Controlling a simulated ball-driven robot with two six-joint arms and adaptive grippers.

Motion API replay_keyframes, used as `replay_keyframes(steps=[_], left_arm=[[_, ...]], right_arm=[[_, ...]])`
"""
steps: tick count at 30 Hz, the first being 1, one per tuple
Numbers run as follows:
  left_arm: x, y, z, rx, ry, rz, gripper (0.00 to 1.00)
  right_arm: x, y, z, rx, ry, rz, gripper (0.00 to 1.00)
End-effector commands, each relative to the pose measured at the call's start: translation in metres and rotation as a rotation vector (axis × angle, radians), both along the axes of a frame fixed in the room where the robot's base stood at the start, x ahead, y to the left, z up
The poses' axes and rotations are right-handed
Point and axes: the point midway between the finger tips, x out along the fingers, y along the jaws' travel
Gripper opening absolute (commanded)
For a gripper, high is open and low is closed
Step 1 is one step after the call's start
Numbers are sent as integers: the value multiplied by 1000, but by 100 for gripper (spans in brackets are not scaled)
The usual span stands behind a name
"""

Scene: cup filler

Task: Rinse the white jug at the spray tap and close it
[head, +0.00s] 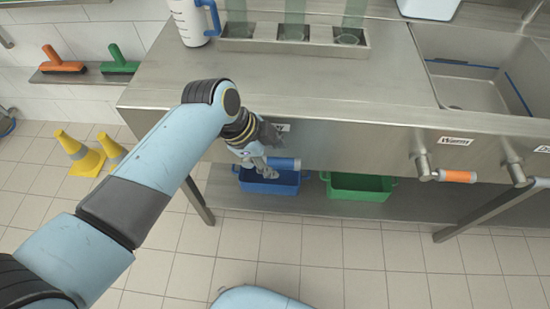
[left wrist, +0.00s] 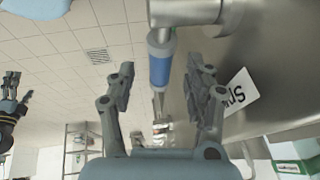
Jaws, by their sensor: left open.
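The white jug (head: 190,22) with a blue handle stands upright on the steel counter at the top left of the head view. A tap lever with a blue grip (head: 285,163) sticks out from the counter's front panel. My left gripper (head: 262,168) is at this lever. In the left wrist view, the blue grip (left wrist: 160,62) lies between the spread fingers of my left gripper (left wrist: 160,72), which is open. A partly seen label (left wrist: 238,92) is beside it. Part of my right gripper (left wrist: 14,103) shows at the left edge there; its jaws are unclear.
A rack (head: 262,45) with several greenish glasses stands right of the jug. An orange tap lever (head: 457,176) sits further right, below a sink (head: 466,94). Blue (head: 262,187) and green (head: 350,194) crates are on the lower shelf. Yellow cones (head: 80,155) stand on the floor.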

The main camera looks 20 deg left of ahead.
Motion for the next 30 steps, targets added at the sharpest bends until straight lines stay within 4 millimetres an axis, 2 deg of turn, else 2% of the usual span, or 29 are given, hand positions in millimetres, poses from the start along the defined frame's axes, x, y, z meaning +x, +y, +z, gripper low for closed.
replay_keyframes(steps=[6, 15, 27, 30], left_arm=[[5, -6, -18, 0, 0, 0, 52], [6, -7, -19, 0, -1, 0, 52], [6, -7, -19, 0, -1, 0, 0], [6, -7, -19, 0, 0, 0, 0]], right_arm=[[-1, -2, -3, -2, 2, 1, 100], [0, -2, -3, -2, 0, 1, 100], [2, -2, -3, -2, -3, 1, 100], [2, -2, -3, -2, -3, 1, 100]])
